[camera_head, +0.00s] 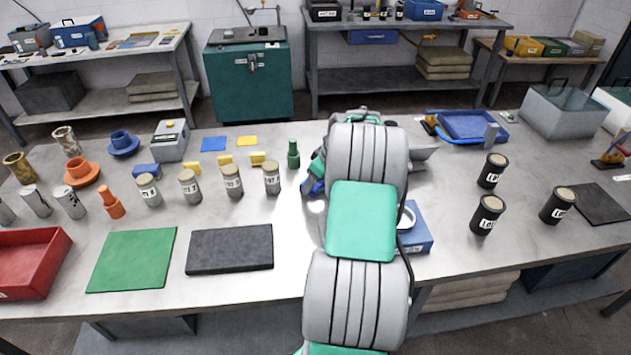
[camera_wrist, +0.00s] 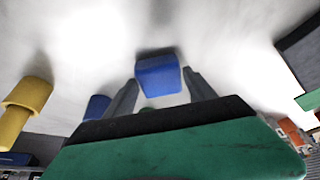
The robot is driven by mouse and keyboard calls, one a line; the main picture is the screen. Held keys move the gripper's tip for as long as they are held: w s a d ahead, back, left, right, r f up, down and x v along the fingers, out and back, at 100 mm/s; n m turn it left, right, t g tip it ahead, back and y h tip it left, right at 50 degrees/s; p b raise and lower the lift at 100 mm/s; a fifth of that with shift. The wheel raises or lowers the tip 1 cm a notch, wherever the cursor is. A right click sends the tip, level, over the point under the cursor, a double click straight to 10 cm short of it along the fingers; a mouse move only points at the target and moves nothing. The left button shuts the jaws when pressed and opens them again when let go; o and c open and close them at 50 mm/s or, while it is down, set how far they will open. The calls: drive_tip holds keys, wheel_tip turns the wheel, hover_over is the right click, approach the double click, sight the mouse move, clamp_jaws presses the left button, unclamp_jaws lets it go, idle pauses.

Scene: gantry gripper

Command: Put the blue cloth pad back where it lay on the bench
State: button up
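In the wrist view a small blue cloth pad (camera_wrist: 158,76) sits between the two grey fingertips of my gripper (camera_wrist: 160,78). The fingers appear to touch it on both sides, and a dark shadow lies on the pale bench surface just beyond it. In the head view my arm covers most of my gripper (camera_head: 314,178); a bit of blue shows at its lower left, over the middle of the bench (camera_head: 295,230). Whether the pad touches the bench cannot be told.
Another small blue block (camera_head: 146,170) and several yellow blocks (camera_head: 225,160) lie to the left. Labelled grey cans (camera_head: 232,181) and a green bottle (camera_head: 293,155) stand near my gripper. A black mat (camera_head: 230,249) lies in front. A blue box (camera_head: 415,238) is right of my arm.

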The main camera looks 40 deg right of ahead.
drive_tip(key=o, duration=0.3)
drive_tip(key=shift+r, duration=0.1)
